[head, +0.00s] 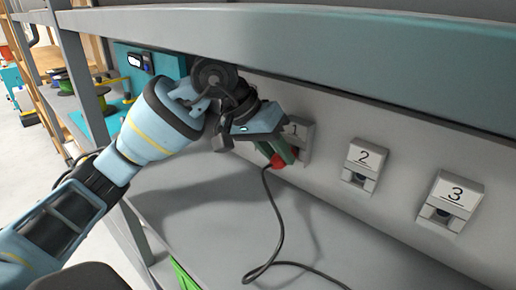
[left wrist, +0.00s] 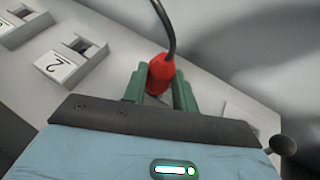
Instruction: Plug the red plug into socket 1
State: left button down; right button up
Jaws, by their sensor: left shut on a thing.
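My left gripper (head: 279,153) is shut on the red plug (head: 278,161), right at socket 1 (head: 303,134) on the back panel. The gripper's green fingers cover part of the plug and part of the socket. In the left wrist view the red plug (left wrist: 161,71) sits between the green fingertips (left wrist: 159,88), with its dark cable leaving upward. Whether the plug is inside the socket or only in front of it is hidden. My right gripper is not in view.
Socket 2 (head: 363,163) and socket 3 (head: 451,200) are empty, to the right on the panel. The black cable (head: 281,235) hangs down and lies across the grey shelf (head: 200,215). A shelf beam (head: 350,50) runs overhead.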

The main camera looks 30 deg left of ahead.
pick_arm(q)
jog(key=shift+w, duration=0.55)
dwell(1.3)
jog(key=c, duration=0.6)
grip_release()
jog(key=shift+f, duration=0.1)
jog(key=shift+o, duration=0.2)
